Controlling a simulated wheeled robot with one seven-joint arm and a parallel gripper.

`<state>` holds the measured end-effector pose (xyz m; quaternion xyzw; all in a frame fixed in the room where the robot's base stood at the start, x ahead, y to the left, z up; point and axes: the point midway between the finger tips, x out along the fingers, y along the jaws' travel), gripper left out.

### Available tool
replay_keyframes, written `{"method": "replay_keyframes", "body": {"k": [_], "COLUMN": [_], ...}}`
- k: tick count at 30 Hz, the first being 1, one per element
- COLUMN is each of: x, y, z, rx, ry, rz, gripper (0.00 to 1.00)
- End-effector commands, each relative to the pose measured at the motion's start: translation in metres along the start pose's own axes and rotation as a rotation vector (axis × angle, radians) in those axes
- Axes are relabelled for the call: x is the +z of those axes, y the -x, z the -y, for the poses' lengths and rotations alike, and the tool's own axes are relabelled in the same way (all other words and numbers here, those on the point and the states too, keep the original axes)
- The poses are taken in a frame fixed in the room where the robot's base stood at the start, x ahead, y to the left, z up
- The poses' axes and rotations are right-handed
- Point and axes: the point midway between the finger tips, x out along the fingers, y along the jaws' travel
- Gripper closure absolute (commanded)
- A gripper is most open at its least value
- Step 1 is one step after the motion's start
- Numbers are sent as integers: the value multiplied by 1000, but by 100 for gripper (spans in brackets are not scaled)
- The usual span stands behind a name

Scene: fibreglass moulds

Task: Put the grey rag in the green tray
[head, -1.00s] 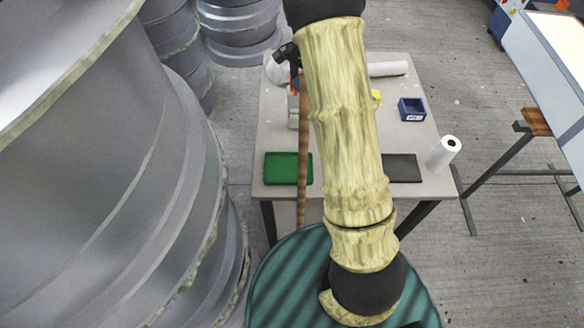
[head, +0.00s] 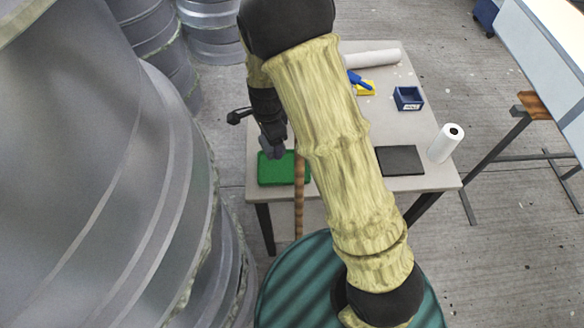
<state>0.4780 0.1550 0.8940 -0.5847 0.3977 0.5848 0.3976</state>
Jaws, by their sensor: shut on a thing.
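The green tray (head: 266,177) lies at the front left of the table, partly covered by my arm and a brown pole. My gripper (head: 273,150) hangs over the back edge of the tray, pointing down. It is shut on a small grey thing, which looks like the grey rag (head: 275,154). The rag shows only as a small patch, and the fingers are hard to make out. I cannot tell whether the rag touches the tray.
The table (head: 430,180) also holds a dark grey mat (head: 400,160), an upright white roll (head: 446,143), a blue bin (head: 408,98), a yellow item with a blue part (head: 366,88), and a lying white roll (head: 372,58). A brown pole (head: 299,200) stands before the tray. Large grey moulds (head: 100,170) crowd the left.

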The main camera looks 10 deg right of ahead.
Motion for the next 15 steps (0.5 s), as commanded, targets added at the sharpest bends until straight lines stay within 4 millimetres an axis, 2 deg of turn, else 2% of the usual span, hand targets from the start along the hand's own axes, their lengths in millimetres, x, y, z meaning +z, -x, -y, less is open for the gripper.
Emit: {"method": "replay_keyframes", "body": {"k": [4,12,15], "x": [6,6,6], "y": [-6,-6,-13], "z": [-4,-4,-4], "rx": [0,0,3], "ry": [-18,-18,-18], "rz": [0,0,0], "gripper": [57,57,57]}}
